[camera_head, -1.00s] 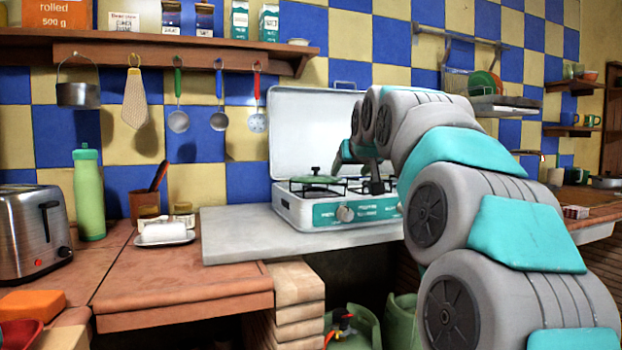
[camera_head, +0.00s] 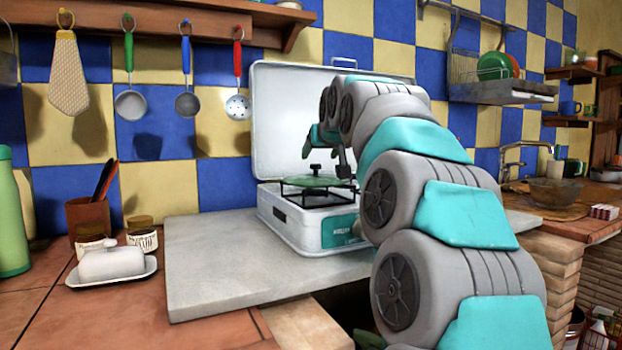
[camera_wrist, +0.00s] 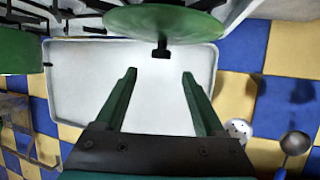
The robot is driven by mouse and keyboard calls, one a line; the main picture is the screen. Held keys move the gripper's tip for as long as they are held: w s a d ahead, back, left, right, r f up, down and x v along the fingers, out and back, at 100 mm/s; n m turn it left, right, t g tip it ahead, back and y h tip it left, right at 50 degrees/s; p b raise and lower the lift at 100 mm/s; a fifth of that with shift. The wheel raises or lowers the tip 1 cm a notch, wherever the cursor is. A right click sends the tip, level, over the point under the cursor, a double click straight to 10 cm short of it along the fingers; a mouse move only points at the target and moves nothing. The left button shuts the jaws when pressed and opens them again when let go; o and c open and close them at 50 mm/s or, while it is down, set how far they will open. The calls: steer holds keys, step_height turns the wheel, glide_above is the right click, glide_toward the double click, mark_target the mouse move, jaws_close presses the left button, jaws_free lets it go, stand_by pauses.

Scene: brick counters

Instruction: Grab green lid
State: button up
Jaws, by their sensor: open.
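The green lid (camera_head: 312,182) lies flat on the gas stove (camera_head: 305,230), its dark knob (camera_head: 315,169) pointing up. In the wrist view, which looks upside down, the lid (camera_wrist: 165,24) is at the top centre. Its knob lies just beyond my fingertips, in line with the gap between them. My gripper (camera_wrist: 160,74) is open and empty. In the head view my gripper (camera_head: 325,150) is just above the lid, partly hidden by my arm. Whether a finger touches the lid cannot be told.
The stove's raised white cover (camera_head: 285,110) stands behind the lid. Utensils hang on the wall to the left. A butter dish (camera_head: 112,265) and jars stand left of the grey slab (camera_head: 205,275).

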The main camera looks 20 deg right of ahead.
mark_target(316, 173)
steer(key=x, duration=0.6)
steer(key=shift+f+p, duration=0.35)
steer(key=shift+f, duration=0.1)
jaws_close()
